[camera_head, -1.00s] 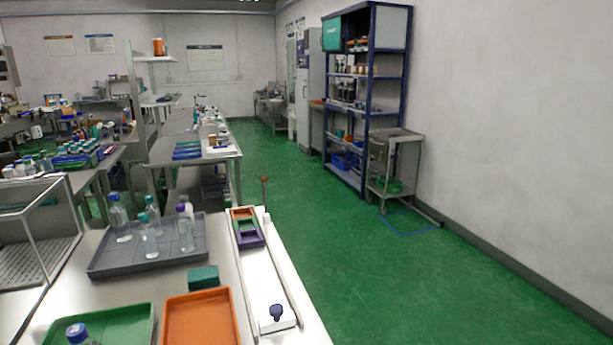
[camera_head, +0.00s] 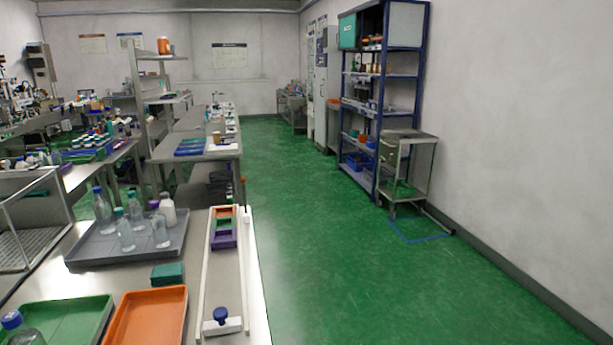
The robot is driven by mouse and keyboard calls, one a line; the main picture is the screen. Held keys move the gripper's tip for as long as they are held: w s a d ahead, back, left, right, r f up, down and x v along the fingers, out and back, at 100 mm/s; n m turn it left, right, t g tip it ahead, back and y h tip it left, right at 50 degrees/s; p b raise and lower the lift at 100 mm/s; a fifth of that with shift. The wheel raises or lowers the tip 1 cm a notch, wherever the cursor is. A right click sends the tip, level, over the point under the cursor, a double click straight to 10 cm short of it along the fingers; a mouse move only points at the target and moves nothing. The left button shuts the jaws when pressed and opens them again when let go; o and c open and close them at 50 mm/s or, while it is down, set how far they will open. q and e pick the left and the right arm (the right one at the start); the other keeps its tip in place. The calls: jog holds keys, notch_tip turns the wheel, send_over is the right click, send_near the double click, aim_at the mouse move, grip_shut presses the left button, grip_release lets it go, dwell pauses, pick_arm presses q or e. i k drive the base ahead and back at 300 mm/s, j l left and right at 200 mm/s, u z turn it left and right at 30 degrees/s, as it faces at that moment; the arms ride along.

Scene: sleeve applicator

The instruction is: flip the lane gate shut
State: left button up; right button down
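The lane is a narrow strip between two white rails (camera_head: 207,275) along the right edge of the near bench. At its far end lie an orange frame (camera_head: 223,213), a green frame and a purple frame (camera_head: 223,239) in a row. At its near end a white block (camera_head: 234,325) with a blue knob (camera_head: 221,315) crosses the lane. A thin upright post with a red-brown top (camera_head: 243,183) stands at the far right end, by a small white peg (camera_head: 248,212). Which part is the gate, and how it stands, I cannot tell. Neither gripper is in view.
Left of the lane are a teal block (camera_head: 168,274), an orange tray (camera_head: 177,292), a green tray (camera_head: 104,302) and a grey tray (camera_head: 85,254) holding several bottles. Green floor (camera_head: 350,290) is clear right of the bench. A cart (camera_head: 428,165) and blue shelf stand farther back.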

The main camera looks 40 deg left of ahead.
aim_at(243, 179)
jog(key=i+l+z, duration=0.55)
jog(key=i+z, duration=0.2)
jog(key=z, duration=0.15)
jog(key=i+u, duration=0.55)
jog(key=u, duration=0.15)
jog(key=i+l+u, duration=0.2)
jog(key=u, duration=0.15)
jog(key=i+u, duration=0.15)
jog(key=u, duration=0.3)
jog(key=i+u, duration=0.15)
jog(key=u, duration=0.35)
jog(key=i+l+u, duration=0.1)
jog(key=u, duration=0.35)
jog(key=i+u, duration=0.15)
jog(key=u, duration=0.25)
jog(key=i+l+u, duration=0.15)
jog(key=u, duration=0.3)
jog(key=i+l+u, duration=0.1)
jog(key=u, duration=0.3)
jog(key=i+l+u, duration=0.2)
jog(key=u, duration=0.25)
jog(key=i+l+u, duration=0.15)
jog(key=l+u, duration=0.3)
jog(key=i+l+u, duration=0.15)
jog(key=l, duration=0.15)
jog(key=l+u, duration=0.1)
jog(key=l, duration=0.2)
